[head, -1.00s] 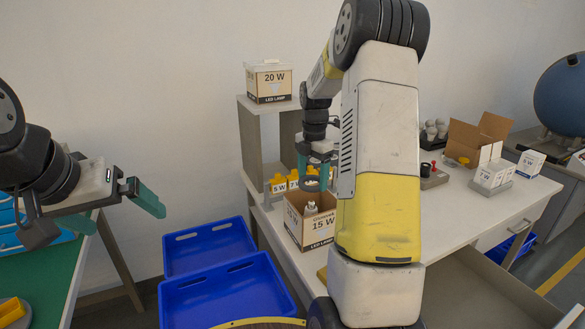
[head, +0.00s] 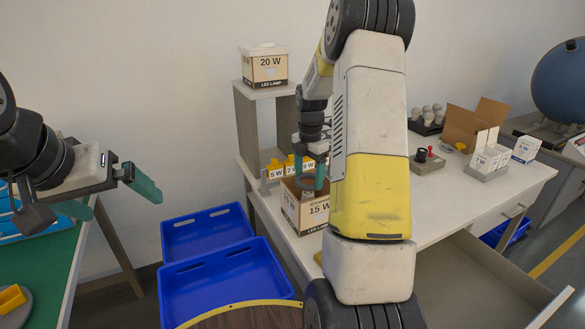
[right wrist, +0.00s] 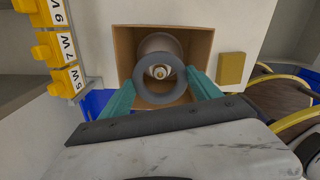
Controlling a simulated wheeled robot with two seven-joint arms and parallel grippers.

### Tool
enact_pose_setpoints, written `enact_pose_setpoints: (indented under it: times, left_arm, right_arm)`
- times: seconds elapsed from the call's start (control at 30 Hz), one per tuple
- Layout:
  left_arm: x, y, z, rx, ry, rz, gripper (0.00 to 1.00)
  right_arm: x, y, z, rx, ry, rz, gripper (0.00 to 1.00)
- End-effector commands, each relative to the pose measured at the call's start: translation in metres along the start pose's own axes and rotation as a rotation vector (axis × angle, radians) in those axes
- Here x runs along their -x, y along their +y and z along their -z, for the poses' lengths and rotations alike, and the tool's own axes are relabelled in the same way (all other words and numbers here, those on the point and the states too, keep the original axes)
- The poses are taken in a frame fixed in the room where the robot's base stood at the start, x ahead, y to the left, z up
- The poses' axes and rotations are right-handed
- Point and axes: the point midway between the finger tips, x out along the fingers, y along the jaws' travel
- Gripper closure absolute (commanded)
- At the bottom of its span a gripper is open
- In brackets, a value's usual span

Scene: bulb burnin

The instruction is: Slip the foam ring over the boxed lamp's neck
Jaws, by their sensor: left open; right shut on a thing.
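The boxed lamp stands in the open 15 W carton (head: 311,216); the carton's wall also shows in the right wrist view (right wrist: 126,50). My right gripper (head: 311,180) is shut on the dark grey foam ring (right wrist: 160,98), pinched between its teal fingers at the carton's mouth. In the right wrist view the lamp's neck (right wrist: 160,72) shows through the ring's hole, roughly centred. The wider lamp body (right wrist: 158,43) is behind the ring. I cannot tell whether the ring is around the neck or just above it. My left gripper (head: 112,197) is open and empty, far left.
Yellow holders labelled 5 W, 7 W and 9 W (head: 291,168) stand close behind the carton. A 20 W box (head: 264,67) sits on the shelf above. Blue crates (head: 222,285) are on the floor at left. Small boxes (head: 489,160) and bulbs stand further right on the table.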

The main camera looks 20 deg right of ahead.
Motion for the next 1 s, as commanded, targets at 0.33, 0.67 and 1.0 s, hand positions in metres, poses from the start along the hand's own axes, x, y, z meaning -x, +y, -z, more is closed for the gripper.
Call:
enact_pose_setpoints:
  times: [0.33, 0.67, 1.0]
  left_arm:
    - [0.000, 0.000, 0.000, 0.000, 0.000, 0.000, 0.00]
    - [0.000, 0.000, 0.000, 0.000, 0.000, 0.000, 0.00]
    - [0.000, 0.000, 0.000, 0.000, 0.000, 0.000, 0.00]
  right_arm:
    - [-0.018, -0.001, 0.000, -0.001, 0.001, 0.002, 0.65]
    - [-0.035, 0.000, 0.000, 0.000, 0.001, 0.002, 0.65]
    - [-0.052, 0.000, 0.000, 0.000, 0.001, 0.001, 0.65]
